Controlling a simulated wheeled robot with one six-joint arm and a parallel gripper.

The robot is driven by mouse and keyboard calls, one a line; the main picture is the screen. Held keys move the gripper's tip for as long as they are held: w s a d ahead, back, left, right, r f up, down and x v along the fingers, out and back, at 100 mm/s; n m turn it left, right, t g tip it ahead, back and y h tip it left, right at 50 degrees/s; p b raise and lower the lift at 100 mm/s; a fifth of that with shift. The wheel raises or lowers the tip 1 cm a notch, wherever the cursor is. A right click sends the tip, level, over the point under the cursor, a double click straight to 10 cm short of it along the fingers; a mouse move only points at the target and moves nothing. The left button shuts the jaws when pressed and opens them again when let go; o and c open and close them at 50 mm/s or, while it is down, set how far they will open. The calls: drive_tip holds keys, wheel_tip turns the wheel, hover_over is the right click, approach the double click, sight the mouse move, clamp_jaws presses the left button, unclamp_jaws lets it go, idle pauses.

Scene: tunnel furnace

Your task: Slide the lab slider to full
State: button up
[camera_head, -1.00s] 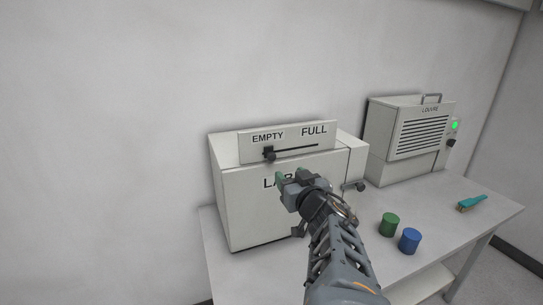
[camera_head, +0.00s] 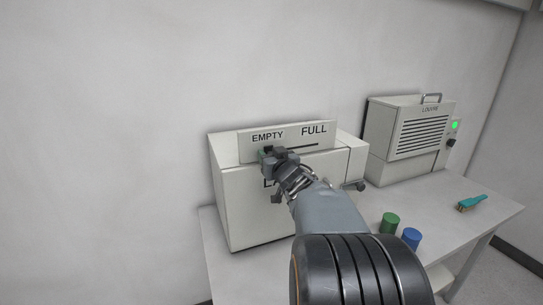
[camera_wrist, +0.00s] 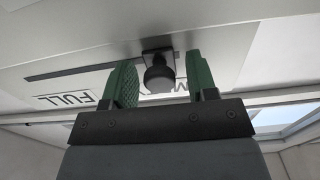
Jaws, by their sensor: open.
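The lab slider is a dark knob on a horizontal slot in the pale panel (camera_head: 290,141) on top of the white lab box (camera_head: 240,205). The panel reads EMPTY at left and FULL at right. The knob is at the EMPTY end; in the head view my gripper mostly covers it. In the wrist view, upside down, the slider knob (camera_wrist: 160,74) sits between my two green fingers, with gaps on both sides. My gripper (camera_head: 266,153) is open around the knob. The slot (camera_wrist: 90,68) runs towards the FULL label (camera_wrist: 70,99).
A white louvre box (camera_head: 410,128) with a green light stands at the right on the table. A green cylinder (camera_head: 390,222), a blue cylinder (camera_head: 411,239) and a teal brush (camera_head: 471,202) are on the table. A dark handle (camera_head: 355,186) sticks out of the lab box's right side.

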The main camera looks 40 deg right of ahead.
clamp_jaws()
idle(0.6)
